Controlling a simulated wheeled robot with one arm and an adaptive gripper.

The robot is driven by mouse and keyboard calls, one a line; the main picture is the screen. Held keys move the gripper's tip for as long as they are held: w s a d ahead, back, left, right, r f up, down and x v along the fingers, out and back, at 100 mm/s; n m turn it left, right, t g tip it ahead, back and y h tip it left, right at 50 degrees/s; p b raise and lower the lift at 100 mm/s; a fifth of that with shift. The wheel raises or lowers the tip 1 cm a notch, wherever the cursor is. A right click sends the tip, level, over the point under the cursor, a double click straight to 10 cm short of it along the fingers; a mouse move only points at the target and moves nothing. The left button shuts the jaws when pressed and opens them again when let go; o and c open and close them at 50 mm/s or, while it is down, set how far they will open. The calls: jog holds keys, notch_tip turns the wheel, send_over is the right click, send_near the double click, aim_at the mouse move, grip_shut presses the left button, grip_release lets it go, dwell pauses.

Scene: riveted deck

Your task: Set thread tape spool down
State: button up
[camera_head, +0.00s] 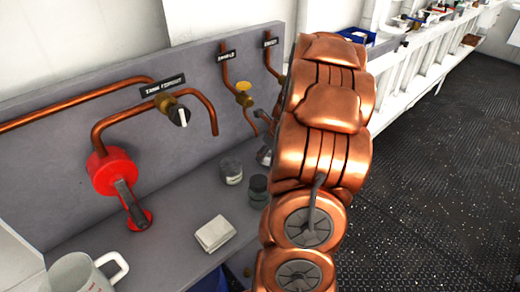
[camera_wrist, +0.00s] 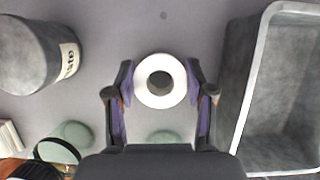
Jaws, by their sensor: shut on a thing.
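In the wrist view the thread tape spool (camera_wrist: 142,94) is a white ring with a dark round centre, seen from above. My gripper (camera_wrist: 160,88) has its two purple-padded fingers on the left and right sides of the spool, shut on it. Grey surface lies below; I cannot tell whether the spool touches it.
Greenish round things (camera_wrist: 73,133) lie near. The head view shows jars (camera_head: 231,173), a folded cloth (camera_head: 215,234), a mug (camera_head: 78,274) and copper pipes (camera_head: 150,115).

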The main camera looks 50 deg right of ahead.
jog(key=shift+w+d+f+p, duration=0.15)
jog(key=shift+w+p, duration=0.1)
jog(key=shift+w, duration=0.35)
jog(key=shift+w+a+f+p, duration=0.1)
jog(key=shift+w+p, duration=0.1)
jog(key=shift+w, duration=0.35)
jog(key=shift+w+d+f+p, duration=0.15)
jog(key=shift+w+p, duration=0.1)
jog(key=shift+w, duration=0.35)
jog(key=shift+a+f, duration=0.1)
jog(key=shift+f, duration=0.1)
jog(key=shift+f, duration=0.15)
jog(key=o, duration=1)
jog(key=shift+b+v, duration=0.8)
jog(key=shift+v, duration=3.15)
